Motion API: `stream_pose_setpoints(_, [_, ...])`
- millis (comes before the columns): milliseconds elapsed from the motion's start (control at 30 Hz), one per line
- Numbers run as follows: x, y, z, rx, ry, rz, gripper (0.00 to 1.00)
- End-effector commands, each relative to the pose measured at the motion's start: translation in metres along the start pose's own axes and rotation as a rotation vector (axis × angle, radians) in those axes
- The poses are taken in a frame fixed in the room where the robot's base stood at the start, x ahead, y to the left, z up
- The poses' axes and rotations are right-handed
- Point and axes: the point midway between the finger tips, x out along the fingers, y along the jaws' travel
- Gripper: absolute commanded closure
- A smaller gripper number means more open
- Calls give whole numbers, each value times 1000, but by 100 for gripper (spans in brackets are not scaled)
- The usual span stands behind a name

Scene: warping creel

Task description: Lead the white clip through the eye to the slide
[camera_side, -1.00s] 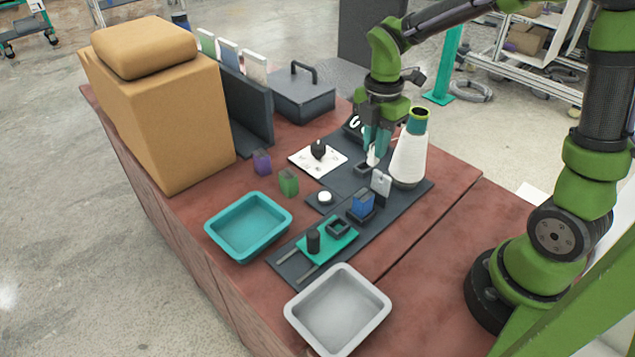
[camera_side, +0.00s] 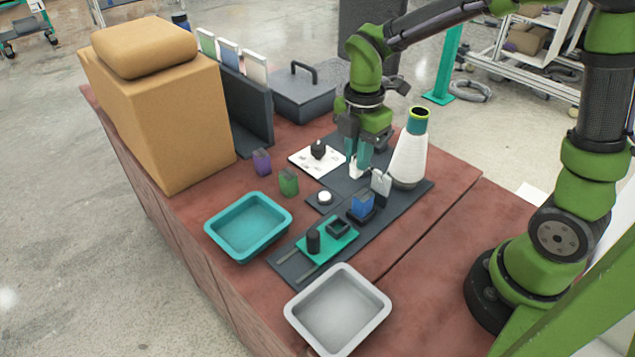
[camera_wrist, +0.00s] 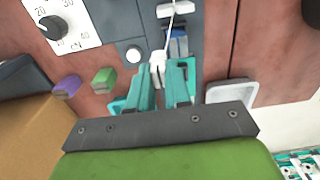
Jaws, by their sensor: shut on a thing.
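The white clip (camera_side: 355,170) is between the teal fingertips of my gripper (camera_side: 361,160), which is shut on it. In the wrist view the clip (camera_wrist: 157,62) sits at the fingertips, with a white thread running up from it towards a pale plate (camera_wrist: 175,8). In the side view this upright plate (camera_side: 381,184), which looks like the eye, stands just right of and below the clip. I cannot tell whether the thread passes through it. The teal slide (camera_side: 343,244), with a black post and a square dark holder, lies nearer the front of the dark base; my gripper is well beyond it.
A white yarn cone (camera_side: 406,160) stands close right of my gripper. A blue block (camera_side: 361,203) sits between plate and slide. A black knob on a white card (camera_side: 318,150), purple and green blocks, a teal tray (camera_side: 250,228) and a grey tray (camera_side: 340,310) stand around.

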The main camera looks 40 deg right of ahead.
Motion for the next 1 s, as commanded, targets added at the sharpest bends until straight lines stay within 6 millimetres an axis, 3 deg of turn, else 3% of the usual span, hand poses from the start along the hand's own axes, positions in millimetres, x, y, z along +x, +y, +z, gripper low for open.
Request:
stream_pose_setpoints(633, [0,-25,-68,-5,0,0,100])
stream_pose_setpoints(1000, [0,-28,-77,-1,0,0,100])
